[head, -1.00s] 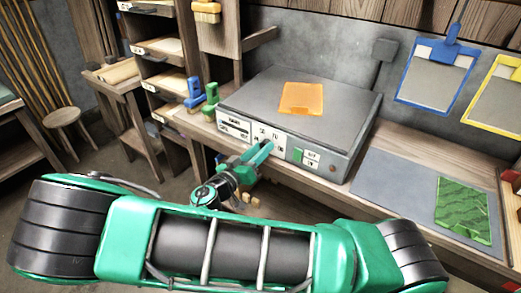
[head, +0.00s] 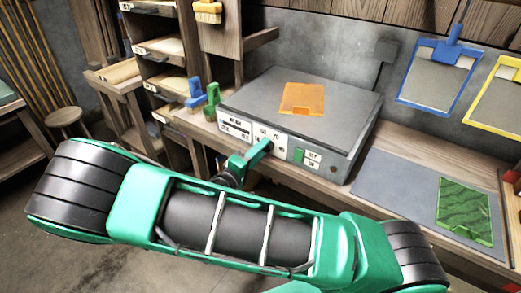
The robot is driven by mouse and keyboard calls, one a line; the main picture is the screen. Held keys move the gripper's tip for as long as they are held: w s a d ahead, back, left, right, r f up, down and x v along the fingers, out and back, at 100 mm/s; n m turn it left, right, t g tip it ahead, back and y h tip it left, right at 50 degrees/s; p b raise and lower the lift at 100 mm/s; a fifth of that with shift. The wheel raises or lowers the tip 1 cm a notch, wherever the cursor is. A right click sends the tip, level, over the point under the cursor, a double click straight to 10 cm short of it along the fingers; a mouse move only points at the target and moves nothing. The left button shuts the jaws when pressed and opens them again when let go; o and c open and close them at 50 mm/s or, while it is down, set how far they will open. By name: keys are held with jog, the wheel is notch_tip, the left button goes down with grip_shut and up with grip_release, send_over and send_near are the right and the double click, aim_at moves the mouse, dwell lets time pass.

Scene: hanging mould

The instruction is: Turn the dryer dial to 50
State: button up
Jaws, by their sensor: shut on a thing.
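The dryer (head: 345,112) is a grey box with a flat top on the workbench. Its front face carries a white scale panel (head: 282,147) with printed marks. My gripper (head: 268,142) is at this panel, its green fingers shut on the dial. The fingers hide the dial, so its pointer cannot be read. The marks around it are too small to read surely.
An orange sheet (head: 302,98) lies on the dryer top. A green switch (head: 299,156) is right of the scale panel. Blue and green clamps (head: 212,98) stand left of the dryer. A grey mat (head: 395,185) with a green sheet (head: 464,208) lies to the right.

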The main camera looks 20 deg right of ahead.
jog(key=shift+a+f+n, duration=0.1)
jog(key=shift+f+n, duration=0.1)
jog(key=shift+n, duration=1.75)
jog(key=shift+a+f+n, duration=0.1)
jog(key=shift+f+n, duration=0.05)
jog(key=shift+n, duration=2.1)
jog(key=o, duration=1)
jog(key=shift+d+r, duration=0.1)
jog(key=shift+d, duration=0.05)
jog(key=v, duration=1)
jog(key=shift+s+a, duration=0.2)
jog(key=shift+a, duration=0.15)
jog(key=shift+o, duration=0.3)
